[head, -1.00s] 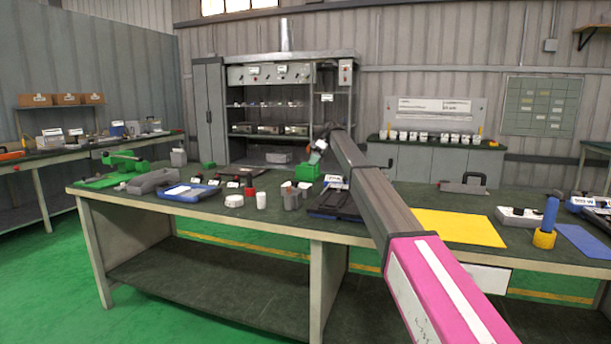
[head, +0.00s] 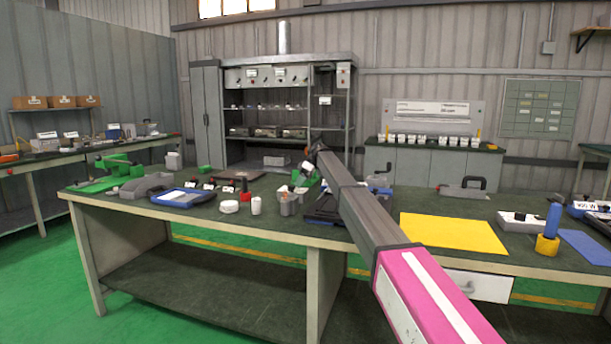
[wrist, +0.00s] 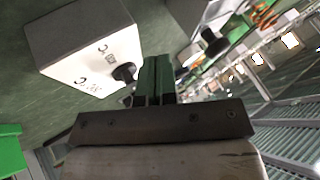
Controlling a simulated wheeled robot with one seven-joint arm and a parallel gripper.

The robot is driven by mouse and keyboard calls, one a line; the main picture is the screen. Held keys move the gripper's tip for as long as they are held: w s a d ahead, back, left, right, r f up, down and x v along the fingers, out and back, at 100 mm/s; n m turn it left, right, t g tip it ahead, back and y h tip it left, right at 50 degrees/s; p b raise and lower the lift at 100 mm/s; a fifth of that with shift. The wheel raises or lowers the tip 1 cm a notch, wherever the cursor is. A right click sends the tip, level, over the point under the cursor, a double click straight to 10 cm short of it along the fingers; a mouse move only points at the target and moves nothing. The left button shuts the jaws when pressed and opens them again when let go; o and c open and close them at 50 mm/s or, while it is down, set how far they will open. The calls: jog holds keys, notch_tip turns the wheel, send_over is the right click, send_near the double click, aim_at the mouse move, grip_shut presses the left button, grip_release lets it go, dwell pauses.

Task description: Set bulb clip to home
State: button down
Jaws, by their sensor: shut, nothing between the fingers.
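My gripper (wrist: 155,80) shows in the wrist view as two green-and-dark fingers held together with nothing between them. Its tips are beside a small black knob (wrist: 125,72) on a pale box (wrist: 85,55) with dark markings; I cannot tell whether they touch. In the head view my gripper (head: 306,168) is at the far end of my arm, small, over the back middle of the green-topped bench (head: 375,260). I cannot make out which part is the bulb clip.
A grey cup (head: 288,204) and a white cup (head: 256,205) stand on the bench left of my arm, with a blue tray (head: 185,196) farther left. A yellow mat (head: 452,233) lies to the right. A blue-and-yellow upright tool (head: 550,230) stands near the right end.

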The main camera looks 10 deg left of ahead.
aim_at(292, 194)
jog(key=s, duration=0.2)
jog(key=s+r, duration=0.1)
jog(key=s, duration=0.1)
jog(key=shift+a, duration=0.1)
jog(key=shift+f, duration=0.1)
jog(key=s, duration=0.5)
jog(key=shift+s+a, duration=0.1)
jog(key=shift+a, duration=0.1)
